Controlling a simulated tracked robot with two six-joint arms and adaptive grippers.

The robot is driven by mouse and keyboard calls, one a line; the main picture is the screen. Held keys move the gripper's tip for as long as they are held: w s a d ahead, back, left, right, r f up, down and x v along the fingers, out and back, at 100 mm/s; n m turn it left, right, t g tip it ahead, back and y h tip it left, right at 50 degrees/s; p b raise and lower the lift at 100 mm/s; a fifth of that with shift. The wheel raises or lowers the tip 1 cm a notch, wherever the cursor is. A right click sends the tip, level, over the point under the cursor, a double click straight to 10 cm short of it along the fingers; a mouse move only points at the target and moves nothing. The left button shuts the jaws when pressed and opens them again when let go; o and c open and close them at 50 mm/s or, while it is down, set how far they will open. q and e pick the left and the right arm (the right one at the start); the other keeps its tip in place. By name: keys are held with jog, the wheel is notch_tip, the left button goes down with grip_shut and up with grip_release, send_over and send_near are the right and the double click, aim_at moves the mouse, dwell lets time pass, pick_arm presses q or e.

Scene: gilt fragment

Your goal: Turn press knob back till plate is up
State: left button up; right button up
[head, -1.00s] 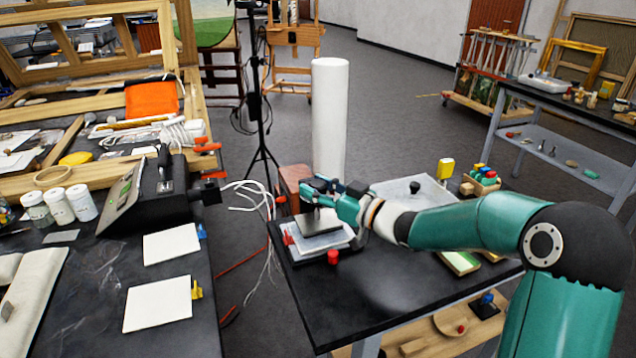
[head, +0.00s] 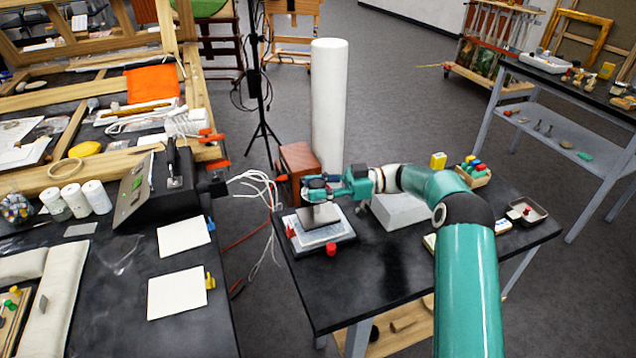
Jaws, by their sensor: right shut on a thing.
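The small press (head: 335,236) stands on the near left part of the black side table. Its dark plate (head: 319,217) sits over a pale base with red parts at its edges. My right gripper (head: 316,190) is directly above the plate and shut at the top of the press. The knob is hidden behind its fingers. I cannot tell from here how large the gap under the plate is. My left gripper is not in view.
A white roll (head: 329,110) stands behind the press beside a brown wooden box (head: 298,163). A grey block (head: 398,211) and a small tray (head: 527,210) are to the right. The black table's (head: 400,280) front is clear. The left bench holds two white cards (head: 178,292).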

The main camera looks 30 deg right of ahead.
aim_at(317, 182)
jog(key=shift+w+r+n+g+y, duration=0.1)
jog(key=shift+r+n+g+y, duration=0.1)
jog(key=shift+n+g, duration=0.25)
jog(key=shift+r+n+g+y, duration=0.1)
jog(key=shift+n+g+y, duration=0.1)
jog(key=shift+n+g, duration=0.25)
jog(key=o, duration=1.2)
jog(key=shift+a+f, duration=0.1)
jog(key=shift+c, duration=0.2)
jog(key=shift+f, duration=0.1)
notch_tip(317, 182, up, 10)
